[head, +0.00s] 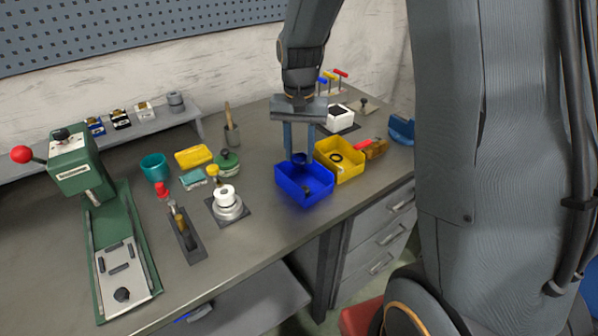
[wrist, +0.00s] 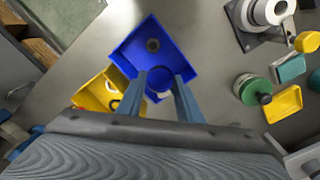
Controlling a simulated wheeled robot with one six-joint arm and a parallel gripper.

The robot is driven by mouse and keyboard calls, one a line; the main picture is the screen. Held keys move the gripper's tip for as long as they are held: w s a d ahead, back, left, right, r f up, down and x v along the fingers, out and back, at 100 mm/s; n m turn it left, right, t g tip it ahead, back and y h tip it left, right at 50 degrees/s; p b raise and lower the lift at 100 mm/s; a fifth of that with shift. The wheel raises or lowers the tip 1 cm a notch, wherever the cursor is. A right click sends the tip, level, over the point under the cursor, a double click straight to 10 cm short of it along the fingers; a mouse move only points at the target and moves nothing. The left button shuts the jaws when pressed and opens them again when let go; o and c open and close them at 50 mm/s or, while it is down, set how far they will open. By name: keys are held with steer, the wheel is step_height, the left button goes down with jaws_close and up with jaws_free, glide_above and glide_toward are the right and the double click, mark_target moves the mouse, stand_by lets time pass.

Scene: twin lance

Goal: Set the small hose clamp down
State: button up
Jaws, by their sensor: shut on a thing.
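My gripper (head: 299,153) points down over the blue bin (head: 310,198), its fingers a small gap apart. It is shut on a small dark-blue ring-like piece (head: 299,159), which I take for the small hose clamp. In the wrist view the piece (wrist: 160,78) sits between the fingertips, over the blue bin (wrist: 185,48), and its outline blends with the blue behind it. It appears held at about the bin's rim height. A small grey round part (wrist: 153,45) lies on the bin floor.
A yellow bin (head: 350,173) with a dark ring (head: 336,157) in it stands against the blue bin. A white spool on a round base (head: 228,204) and a green round container (head: 227,164) stand to the left. The bench in front of the blue bin is clear.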

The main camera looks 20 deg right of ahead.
mark_target(300, 182)
steer(key=shift+f+p, duration=0.65)
steer(key=shift+f, duration=2.75)
steer(key=o, duration=0.7)
steer(key=shift+f, duration=0.15)
steer(key=shift+o, duration=0.2)
step_height(300, 182, up, 12)
steer(key=b, duration=0.2)
steer(key=shift+f+b, duration=0.1)
steer(key=shift+b, duration=0.2)
steer(key=shift+s, duration=0.2)
steer(key=s+f+n, duration=0.2)
steer(key=s, duration=0.6)
steer(key=s+f+n+t, duration=0.1)
steer(key=s+f+n, duration=0.2)
steer(key=s, duration=0.5)
steer(key=shift+s+f, duration=0.2)
steer(key=shift+f, duration=0.05)
steer(key=shift+a, duration=0.1)
